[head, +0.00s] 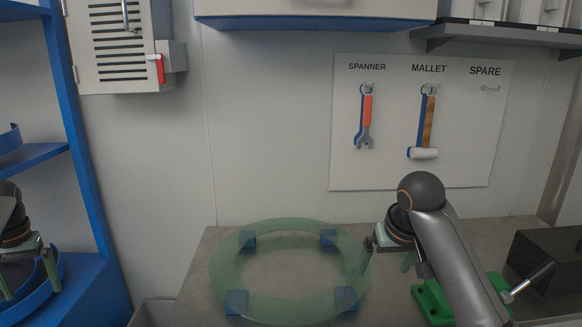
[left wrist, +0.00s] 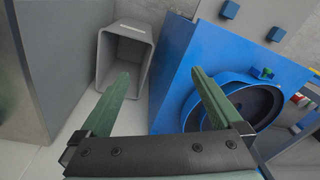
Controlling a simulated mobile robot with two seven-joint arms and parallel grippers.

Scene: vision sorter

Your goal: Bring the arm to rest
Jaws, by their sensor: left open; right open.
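My left gripper (head: 28,283) is at the far left of the head view, in front of the blue shelf unit. In the left wrist view its two green fingers (left wrist: 162,84) are spread wide with nothing between them. My right gripper (head: 385,266) points down at the right side of the translucent green ring (head: 282,308) on the bench. Its fingers are apart, and one overlaps the ring's edge in the picture; I cannot tell whether they touch. My right arm comes up from the lower right.
The blue shelf unit (head: 88,150) bears a round blue tray (left wrist: 190,112). A grey bin (left wrist: 104,62) stands beside it. A green fixture (head: 432,300) and a dark box (head: 545,262) are on the bench (head: 196,290). A spanner (head: 367,112) and a mallet (head: 424,152) hang on the wall board.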

